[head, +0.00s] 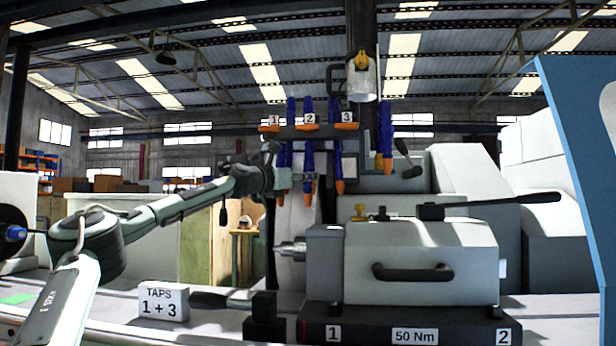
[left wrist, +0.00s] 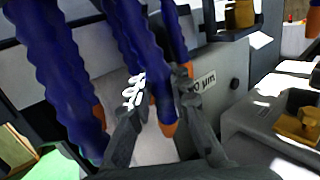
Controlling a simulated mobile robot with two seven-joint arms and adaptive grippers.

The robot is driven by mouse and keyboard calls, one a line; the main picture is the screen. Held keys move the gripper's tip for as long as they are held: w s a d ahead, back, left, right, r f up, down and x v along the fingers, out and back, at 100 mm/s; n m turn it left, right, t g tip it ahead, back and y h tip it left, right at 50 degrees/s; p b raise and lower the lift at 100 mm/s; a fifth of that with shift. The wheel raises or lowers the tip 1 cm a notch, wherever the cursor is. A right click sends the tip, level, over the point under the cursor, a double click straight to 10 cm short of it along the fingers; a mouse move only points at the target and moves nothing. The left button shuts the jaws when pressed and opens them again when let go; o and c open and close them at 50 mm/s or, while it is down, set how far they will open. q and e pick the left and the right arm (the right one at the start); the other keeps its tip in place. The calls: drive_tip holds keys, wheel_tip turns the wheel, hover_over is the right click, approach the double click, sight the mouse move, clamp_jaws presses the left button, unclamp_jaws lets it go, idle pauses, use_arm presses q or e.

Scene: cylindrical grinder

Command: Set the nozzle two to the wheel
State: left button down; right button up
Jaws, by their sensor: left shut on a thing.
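Three blue segmented hoses with orange tips hang from a bar with tags 1, 2 and 3 in the head view. The nozzle two (head: 309,187) is the middle one, in front of the pale grinding wheel (head: 292,240). My left gripper (head: 284,178) reaches it from the left. In the left wrist view my left gripper (left wrist: 158,108) is shut on the blue hose of nozzle two (left wrist: 152,75), just above its orange tip (left wrist: 168,128). The tip points down; its exact gap to the wheel cannot be told. My right gripper is not in view.
Nozzle three (head: 339,186) hangs close on the right; another hose (left wrist: 60,75) is close on the left. Orange tap handles (head: 308,127) sit above. A "TAPS 1 + 3" sign (head: 163,304) stands left of the grey tailstock (head: 400,262), which carries a long black lever (head: 488,206).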

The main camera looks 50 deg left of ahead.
use_arm(q)
drive_tip(key=shift+f, duration=0.1)
drive_tip(key=c, duration=1.4)
unclamp_jaws()
drive_tip(key=shift+o, duration=0.2)
drive_tip(key=s+d, duration=0.1)
drive_tip(key=s, duration=1.1)
drive_tip(key=shift+d+f, duration=0.2)
drive_tip(key=shift+f, duration=0.25)
drive_tip(key=shift+f, duration=0.1)
